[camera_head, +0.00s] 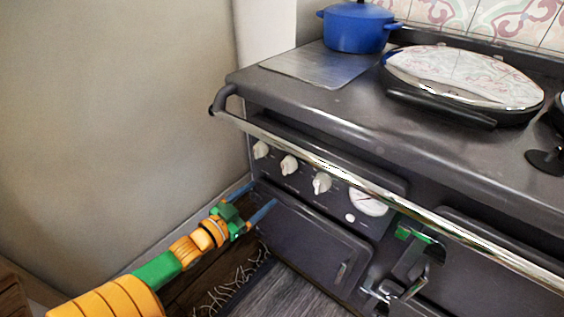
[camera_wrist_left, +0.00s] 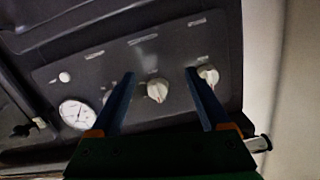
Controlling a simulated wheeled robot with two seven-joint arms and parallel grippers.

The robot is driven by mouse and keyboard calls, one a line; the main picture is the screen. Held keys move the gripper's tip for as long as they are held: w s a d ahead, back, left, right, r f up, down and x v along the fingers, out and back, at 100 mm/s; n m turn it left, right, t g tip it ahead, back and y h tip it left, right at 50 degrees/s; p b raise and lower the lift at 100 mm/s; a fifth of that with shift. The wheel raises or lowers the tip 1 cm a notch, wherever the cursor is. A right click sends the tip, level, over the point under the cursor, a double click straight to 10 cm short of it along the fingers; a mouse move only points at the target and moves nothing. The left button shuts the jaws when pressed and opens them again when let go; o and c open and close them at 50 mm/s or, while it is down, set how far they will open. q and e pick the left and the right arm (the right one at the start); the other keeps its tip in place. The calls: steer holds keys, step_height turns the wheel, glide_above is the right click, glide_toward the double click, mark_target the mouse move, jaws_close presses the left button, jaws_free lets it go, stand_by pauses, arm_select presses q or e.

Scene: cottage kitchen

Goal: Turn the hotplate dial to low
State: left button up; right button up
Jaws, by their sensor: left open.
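Three pale dials sit in a row on the dark stove's front panel: a left dial (camera_head: 261,149), a middle dial (camera_head: 288,165) and a right dial (camera_head: 321,183). Which one is the hotplate dial, and the panel lettering, cannot be read. My left gripper (camera_head: 263,193) is open and empty, below the dials in the head view. In the left wrist view its two blue fingers (camera_wrist_left: 160,82) spread apart, with the middle dial (camera_wrist_left: 157,90) showing between them. Another dial (camera_wrist_left: 208,75) is partly behind one finger. No contact is visible. My right gripper is not in view.
A chrome rail (camera_head: 330,170) runs along the stove front, above and in front of the dials. A round gauge (camera_head: 368,201) sits right of them, an oven door (camera_head: 310,240) below. A blue pot (camera_head: 357,27) stands on top. The wall (camera_head: 120,110) is close at left.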

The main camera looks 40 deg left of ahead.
arm_select(q)
steer(key=t+h, duration=0.1)
glide_toward(283, 170)
steer(key=w, duration=0.3)
steer(key=shift+m, duration=0.4)
steer(key=w, duration=0.2)
steer(key=w+b, duration=0.1)
steer(key=w+d, duration=0.1)
steer(key=w, duration=0.1)
steer(key=shift+w+f, duration=0.1)
steer(key=shift+w, duration=0.2)
steer(key=shift+w+d+b, duration=0.1)
steer(key=shift+w+b, duration=0.25)
steer(key=shift+w, duration=0.2)
jaws_close()
